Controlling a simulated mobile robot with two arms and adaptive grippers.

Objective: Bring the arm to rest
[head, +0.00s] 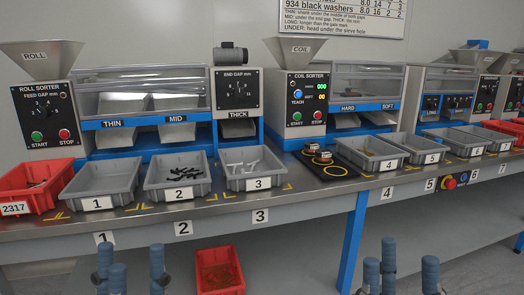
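My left gripper (131,258) shows at the bottom left of the head view, in front of the bench. Its blue-grey fingers point up and stand apart, with nothing between them. My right gripper (408,260) shows at the bottom right in the same pose, fingers apart and empty. Both are below the bench top and apart from the bins. The rest of both arms is out of the frame.
The steel bench (330,194) carries sorters and grey bins, including bin 1 (97,203), bin 2 with black parts, and bin 3. A red bin (22,203) stands at left. Another red bin (220,291) sits below the bench. A blue leg (352,240) stands between my grippers.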

